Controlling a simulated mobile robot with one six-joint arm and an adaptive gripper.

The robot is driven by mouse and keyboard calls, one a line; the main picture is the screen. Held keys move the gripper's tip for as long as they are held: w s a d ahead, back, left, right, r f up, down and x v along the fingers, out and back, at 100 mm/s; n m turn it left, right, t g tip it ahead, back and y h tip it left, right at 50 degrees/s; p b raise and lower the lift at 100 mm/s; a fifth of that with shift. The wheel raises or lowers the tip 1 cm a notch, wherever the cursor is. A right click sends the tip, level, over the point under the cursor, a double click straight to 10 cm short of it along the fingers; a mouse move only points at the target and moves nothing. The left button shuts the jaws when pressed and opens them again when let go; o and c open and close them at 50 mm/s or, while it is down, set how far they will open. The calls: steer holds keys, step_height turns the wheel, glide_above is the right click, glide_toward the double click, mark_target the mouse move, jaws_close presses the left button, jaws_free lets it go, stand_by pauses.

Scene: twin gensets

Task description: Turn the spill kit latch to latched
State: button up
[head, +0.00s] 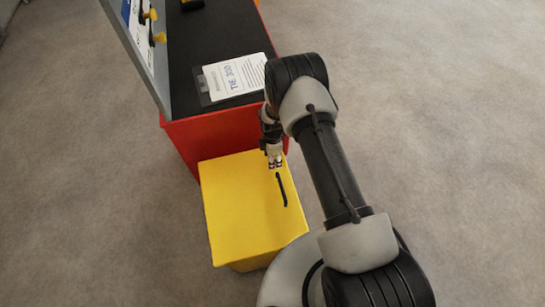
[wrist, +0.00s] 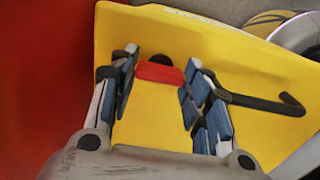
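The spill kit is a yellow box (head: 235,212) standing against the red cabinet, and it fills much of the wrist view (wrist: 240,60). A small red piece with a dark round part above it, which looks like the latch (wrist: 158,73), is on the yellow face. My gripper (head: 274,164) is at the box's edge nearest the cabinet. In the wrist view my gripper (wrist: 161,82) is open, with its blue-padded fingers on either side of the red piece. I cannot tell whether they touch it. The latch is hidden in the head view.
A black bar handle (head: 282,190) is on the yellow box, close to the right finger in the wrist view (wrist: 262,103). The red cabinet (head: 190,140) has a dark top with a clipboard (head: 235,76) and an upright panel with yellow knobs (head: 155,30). The floor at right is clear.

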steer(key=c, duration=0.5)
steer(key=shift+m, duration=0.3)
steer(key=m+b, duration=0.2)
steer(key=shift+f+m, duration=0.1)
steer(key=shift+m, duration=0.3)
steer(key=m+b, duration=0.1)
steer(key=m, duration=0.3)
steer(key=shift+b, duration=0.4)
steer(key=m+b, duration=0.1)
steer(key=m, duration=0.4)
steer(key=shift+m+b, duration=0.3)
steer(key=shift+m, duration=0.1)
steer(key=shift+m+b, duration=0.45)
steer(key=shift+m, duration=1.85)
steer(key=o, duration=1.1)
steer(key=shift+c, duration=0.2)
